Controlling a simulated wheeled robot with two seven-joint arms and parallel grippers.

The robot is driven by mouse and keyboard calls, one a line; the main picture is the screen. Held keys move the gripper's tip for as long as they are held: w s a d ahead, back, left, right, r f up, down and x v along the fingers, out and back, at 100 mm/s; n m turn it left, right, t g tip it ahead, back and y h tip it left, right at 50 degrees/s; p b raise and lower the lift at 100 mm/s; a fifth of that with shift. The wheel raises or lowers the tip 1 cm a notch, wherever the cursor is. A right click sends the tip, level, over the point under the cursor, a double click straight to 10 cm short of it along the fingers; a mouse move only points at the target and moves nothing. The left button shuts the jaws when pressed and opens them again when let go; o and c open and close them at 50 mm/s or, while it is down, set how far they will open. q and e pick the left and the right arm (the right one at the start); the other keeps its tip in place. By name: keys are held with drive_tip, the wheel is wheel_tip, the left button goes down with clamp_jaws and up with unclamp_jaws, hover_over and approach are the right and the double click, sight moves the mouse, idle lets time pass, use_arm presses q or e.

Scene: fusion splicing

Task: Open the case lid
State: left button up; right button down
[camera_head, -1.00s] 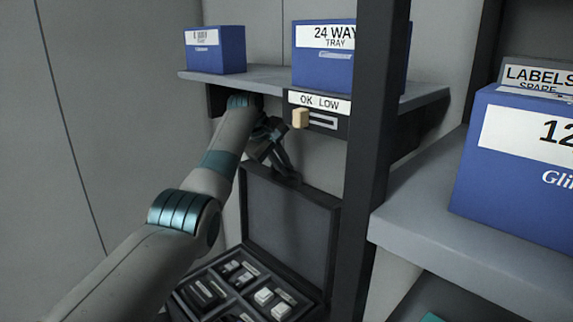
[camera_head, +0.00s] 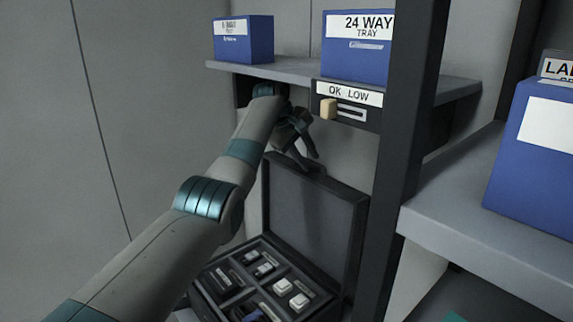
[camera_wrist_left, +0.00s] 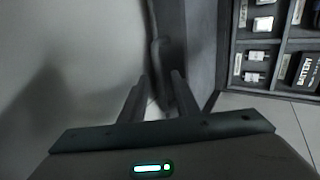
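The case (camera_head: 212,303) lies below the shelf, with its dark lid (camera_head: 320,212) standing up, open, at its back edge. The compartments are exposed, and they also show at the right of the left wrist view. A dark handle (camera_head: 313,169) is on the lid's top edge. My left gripper (camera_head: 306,160) is at that top edge, close to the handle. Its two fingers are spread apart with a gap between them. In the left wrist view the fingers (camera_wrist_left: 160,92) point at the dark handle and lid edge; I cannot tell whether they touch. My right gripper is not in view.
A grey shelf (camera_head: 290,71) with blue boxes overhangs the lid and my left wrist. A dark upright post (camera_head: 402,150) stands just right of the lid. Another grey shelf (camera_head: 480,225) with a blue box (camera_head: 540,160) is at the right. A bare wall is at the left.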

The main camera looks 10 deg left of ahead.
use_arm(q)
drive_tip(key=shift+s+a+r+b, duration=0.2)
drive_tip(key=shift+b, duration=0.4)
drive_tip(key=s+a+b, duration=0.7)
drive_tip(key=s, duration=0.3)
drive_tip(key=shift+r, duration=0.2)
drive_tip(key=shift+w, duration=0.1)
drive_tip(key=shift+a, duration=0.1)
